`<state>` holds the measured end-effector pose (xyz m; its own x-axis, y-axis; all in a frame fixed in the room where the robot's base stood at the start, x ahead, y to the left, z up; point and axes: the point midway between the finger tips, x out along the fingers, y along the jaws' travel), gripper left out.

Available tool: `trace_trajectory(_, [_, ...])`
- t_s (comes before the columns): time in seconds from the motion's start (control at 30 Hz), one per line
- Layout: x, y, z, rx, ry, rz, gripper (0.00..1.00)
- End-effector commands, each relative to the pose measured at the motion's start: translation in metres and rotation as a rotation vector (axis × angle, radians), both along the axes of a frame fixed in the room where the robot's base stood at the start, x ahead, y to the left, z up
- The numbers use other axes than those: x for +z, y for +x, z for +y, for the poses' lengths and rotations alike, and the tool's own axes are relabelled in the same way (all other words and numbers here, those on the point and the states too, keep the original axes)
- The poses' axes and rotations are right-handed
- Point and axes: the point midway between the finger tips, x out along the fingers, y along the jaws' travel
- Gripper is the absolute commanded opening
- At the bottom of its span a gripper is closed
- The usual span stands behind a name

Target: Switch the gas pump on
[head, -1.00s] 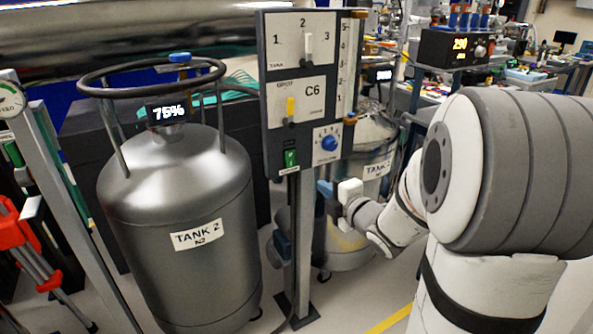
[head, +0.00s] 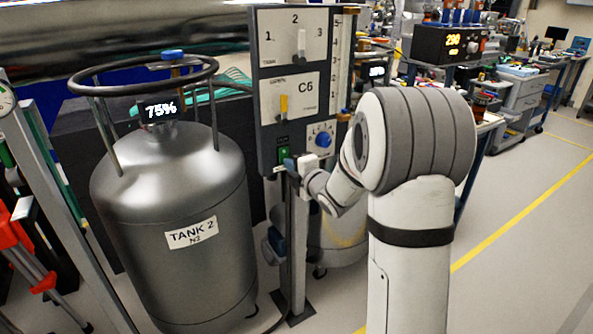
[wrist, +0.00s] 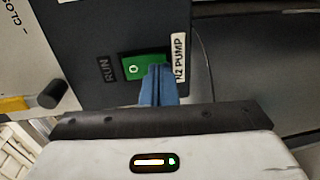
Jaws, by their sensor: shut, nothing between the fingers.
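The green pump switch (head: 283,153) is at the lower left of the dark control panel (head: 262,113). In the wrist view the green switch (wrist: 136,67) bears a white round mark, with a RUN label (wrist: 106,70) at one end and an N2 PUMP label (wrist: 180,57) at the other. My gripper (head: 290,164) is at the panel's lower edge, right at the switch. Its blue fingertips (wrist: 158,72) are closed together and overlap the switch's end nearest the N2 PUMP label. I cannot tell whether they touch it. They hide part of that end.
A blue dial (head: 323,139) is right of the switch, and a yellow-tipped lever (head: 283,106) is above it. The Tank 2 cylinder (head: 170,203) stands close at left. The panel's post (head: 298,245) is below. Open floor (head: 515,235) lies at right.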

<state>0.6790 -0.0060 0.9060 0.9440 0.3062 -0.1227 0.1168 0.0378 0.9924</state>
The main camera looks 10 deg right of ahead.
Motion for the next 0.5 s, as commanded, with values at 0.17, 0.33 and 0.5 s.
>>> trace_trajectory(0.17, [-0.0002, 0.002, 0.0006, 0.0, 0.0, 0.0, 0.0])
trace_trajectory(0.33, [-0.0001, 0.0017, 0.0002, 0.0, 0.0, -0.001, 0.0])
trace_trajectory(0.5, [-0.005, 0.0034, 0.0006, -0.001, 0.004, -0.016, 0.0])
